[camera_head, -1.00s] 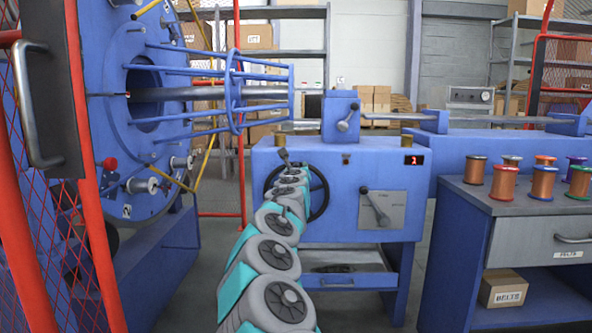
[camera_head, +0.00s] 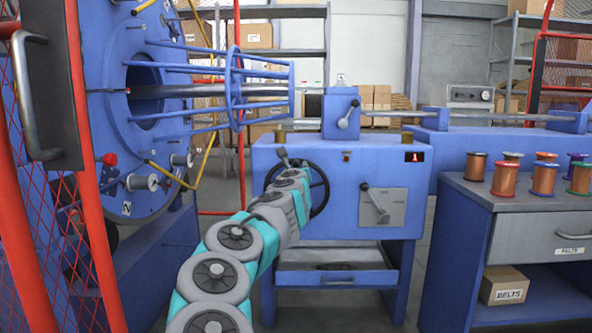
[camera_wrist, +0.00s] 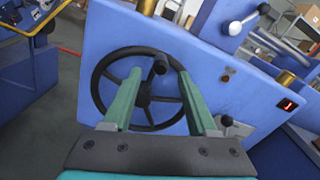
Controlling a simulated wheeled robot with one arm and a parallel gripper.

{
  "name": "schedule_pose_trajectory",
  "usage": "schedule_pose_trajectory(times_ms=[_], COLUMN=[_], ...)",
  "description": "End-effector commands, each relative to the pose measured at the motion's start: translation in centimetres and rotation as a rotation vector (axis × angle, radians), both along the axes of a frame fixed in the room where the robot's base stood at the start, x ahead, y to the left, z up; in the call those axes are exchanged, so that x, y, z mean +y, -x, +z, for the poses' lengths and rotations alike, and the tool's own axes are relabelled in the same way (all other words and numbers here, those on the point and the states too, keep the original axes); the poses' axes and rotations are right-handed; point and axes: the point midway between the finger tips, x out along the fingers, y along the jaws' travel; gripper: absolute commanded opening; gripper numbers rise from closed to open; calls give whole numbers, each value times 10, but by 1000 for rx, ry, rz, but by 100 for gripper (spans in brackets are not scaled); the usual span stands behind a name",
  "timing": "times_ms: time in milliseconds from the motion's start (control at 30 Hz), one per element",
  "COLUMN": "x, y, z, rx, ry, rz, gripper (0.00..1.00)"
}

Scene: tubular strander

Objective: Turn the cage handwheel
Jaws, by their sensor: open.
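The cage handwheel (camera_head: 322,190) is a black spoked wheel on the front of the blue machine housing (camera_head: 342,214). In the head view the gripper is hidden behind my arm.
A lever (camera_head: 376,203) on a grey plate sits right of the wheel. The large blue cage disc (camera_head: 140,110) and a red-framed guard door (camera_head: 85,200) stand at left. A bench (camera_head: 520,200) with several wire spools is at right.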

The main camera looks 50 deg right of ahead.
Motion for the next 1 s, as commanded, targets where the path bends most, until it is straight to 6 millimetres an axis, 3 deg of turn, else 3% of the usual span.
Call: schedule_pose_trajectory(times_ms=[300,1000], x=[15,17], y=[11,12], z=[-1,4], rx=[2,-18], ry=[0,-7], rz=[1,-1], gripper=[59,59])
